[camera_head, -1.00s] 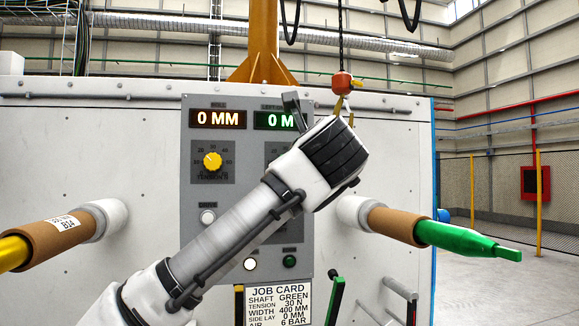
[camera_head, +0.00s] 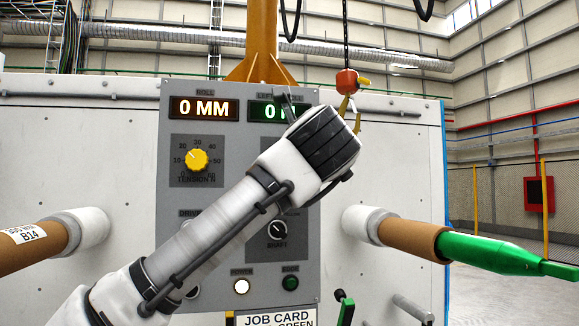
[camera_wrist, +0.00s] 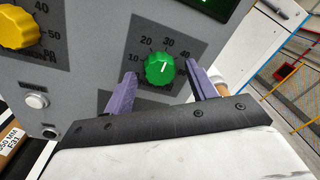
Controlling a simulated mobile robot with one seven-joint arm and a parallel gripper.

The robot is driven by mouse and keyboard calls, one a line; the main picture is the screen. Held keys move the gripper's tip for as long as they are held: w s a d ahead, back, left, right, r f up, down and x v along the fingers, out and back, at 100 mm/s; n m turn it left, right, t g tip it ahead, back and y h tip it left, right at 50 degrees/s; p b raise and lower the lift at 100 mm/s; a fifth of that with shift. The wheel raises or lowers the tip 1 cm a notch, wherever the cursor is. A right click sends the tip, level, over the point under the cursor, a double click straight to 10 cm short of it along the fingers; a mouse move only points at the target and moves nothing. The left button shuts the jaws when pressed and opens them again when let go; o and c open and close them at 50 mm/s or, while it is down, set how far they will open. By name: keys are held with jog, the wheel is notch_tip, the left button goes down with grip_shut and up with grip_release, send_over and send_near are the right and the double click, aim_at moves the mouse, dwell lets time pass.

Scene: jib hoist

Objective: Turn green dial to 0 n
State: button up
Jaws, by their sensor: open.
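The green dial (camera_wrist: 160,69) shows in the wrist view on the grey panel, with scale numbers around it and a white pointer line near the 30. In the head view my arm hides it. My gripper (camera_wrist: 164,83) is open in the wrist view, with one purple finger on each side of the green dial. I cannot tell whether the fingers touch it. The green display (camera_head: 284,111) above reads 0 and a partly hidden letter.
A yellow dial (camera_head: 197,160) sits left on the panel below an amber display (camera_head: 204,108) reading 0 MM. A black selector (camera_head: 278,229) and lit white button (camera_head: 242,286) are lower. A brown roll with a green shaft (camera_head: 490,254) sticks out at right.

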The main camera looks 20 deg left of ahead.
jog(key=shift+w+a, duration=0.1)
jog(key=shift+w, duration=0.05)
jog(key=c, duration=1)
jog(key=shift+n, duration=0.3)
